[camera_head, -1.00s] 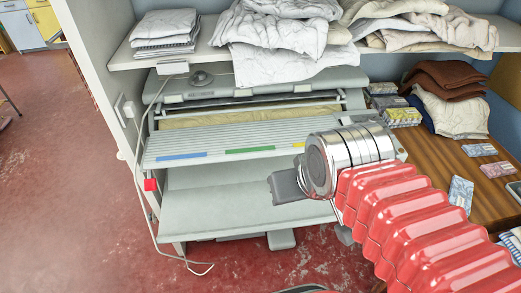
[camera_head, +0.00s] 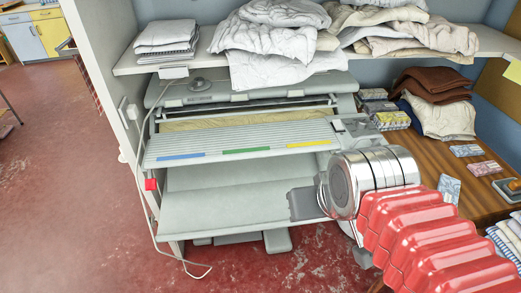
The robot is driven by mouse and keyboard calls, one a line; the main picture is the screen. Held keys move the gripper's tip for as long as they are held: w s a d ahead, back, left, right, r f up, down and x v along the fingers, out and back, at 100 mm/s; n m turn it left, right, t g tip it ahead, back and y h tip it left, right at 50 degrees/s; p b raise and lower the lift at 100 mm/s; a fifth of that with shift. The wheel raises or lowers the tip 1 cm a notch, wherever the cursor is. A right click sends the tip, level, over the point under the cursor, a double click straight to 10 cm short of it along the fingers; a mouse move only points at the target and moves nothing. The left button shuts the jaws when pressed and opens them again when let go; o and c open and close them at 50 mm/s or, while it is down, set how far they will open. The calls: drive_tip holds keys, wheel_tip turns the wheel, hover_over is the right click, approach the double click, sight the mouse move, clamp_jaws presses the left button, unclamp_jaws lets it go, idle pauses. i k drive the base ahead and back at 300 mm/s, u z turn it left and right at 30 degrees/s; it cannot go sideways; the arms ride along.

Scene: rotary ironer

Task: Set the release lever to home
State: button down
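The rotary ironer (camera_head: 240,145) stands under a shelf, with blue, green and yellow strips along its ribbed front board. At its right end are small grey fittings (camera_head: 350,128); I cannot tell for sure which part is the release lever. My gripper (camera_head: 303,204) shows as a dark grey block at the end of a silver wrist and red bellows arm. It is in front of the lower right of the ironer, below the yellow strip. Its fingers are not clear, and I see nothing held. The wrist hides part of the ironer's right side.
A shelf (camera_head: 200,62) above holds crumpled white cloth (camera_head: 275,35) and folded linen (camera_head: 167,35). A wooden table (camera_head: 430,150) at right carries folded clothes and small packets. A white cord with a red piece (camera_head: 151,184) hangs at left. Red floor is clear at left.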

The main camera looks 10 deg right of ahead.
sight(151, 183)
drive_tip(key=u, duration=2.7)
drive_tip(key=i, duration=1.75)
